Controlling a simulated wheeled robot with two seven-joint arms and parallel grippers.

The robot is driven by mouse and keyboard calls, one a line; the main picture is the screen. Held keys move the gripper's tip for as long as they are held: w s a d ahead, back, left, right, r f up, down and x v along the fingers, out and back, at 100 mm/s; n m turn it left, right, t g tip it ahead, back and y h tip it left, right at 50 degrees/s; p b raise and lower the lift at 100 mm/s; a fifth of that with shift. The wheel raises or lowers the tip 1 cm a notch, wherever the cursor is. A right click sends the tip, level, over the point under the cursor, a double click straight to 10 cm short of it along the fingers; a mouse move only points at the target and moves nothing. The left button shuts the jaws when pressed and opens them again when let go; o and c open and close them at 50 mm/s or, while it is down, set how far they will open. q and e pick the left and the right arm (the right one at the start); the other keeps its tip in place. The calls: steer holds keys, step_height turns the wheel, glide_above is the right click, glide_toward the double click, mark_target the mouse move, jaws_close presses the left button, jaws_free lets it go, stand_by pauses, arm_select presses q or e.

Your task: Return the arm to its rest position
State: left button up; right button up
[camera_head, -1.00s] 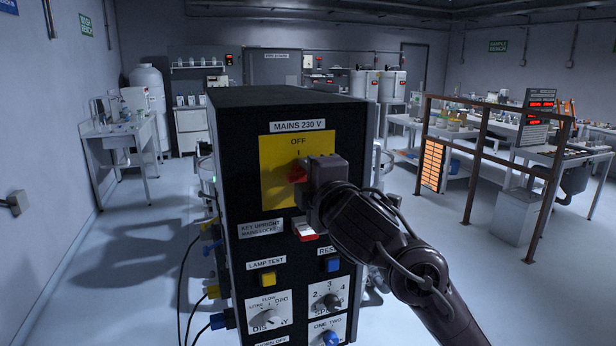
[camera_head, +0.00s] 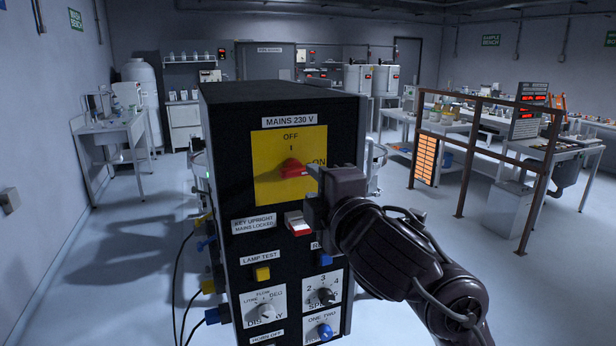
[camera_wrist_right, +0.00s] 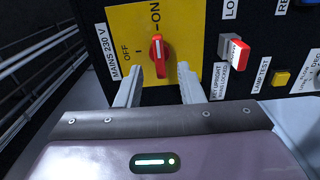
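My right gripper (camera_head: 312,185) is in front of the black control cabinet (camera_head: 225,150), just right of and below the red mains knob (camera_head: 292,169) on its yellow plate (camera_head: 262,145). In the right wrist view the gripper (camera_wrist_right: 160,85) has its two grey fingers spread apart with nothing held between them. The red knob (camera_wrist_right: 158,52) shows beyond the fingertips, in line with the gap, and looks clear of them. In the head view the knob's handle lies roughly toward the ON label. My left gripper is not in view.
Below the knob are a red-and-white key switch (camera_head: 299,222), a yellow lamp test button (camera_head: 262,273) and several dials. A brown rail frame (camera_head: 470,165) stands to the right, near benches. A white table (camera_head: 110,128) is at the left. Floor is open on both sides.

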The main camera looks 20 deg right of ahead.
steer(key=shift+s, duration=0.35)
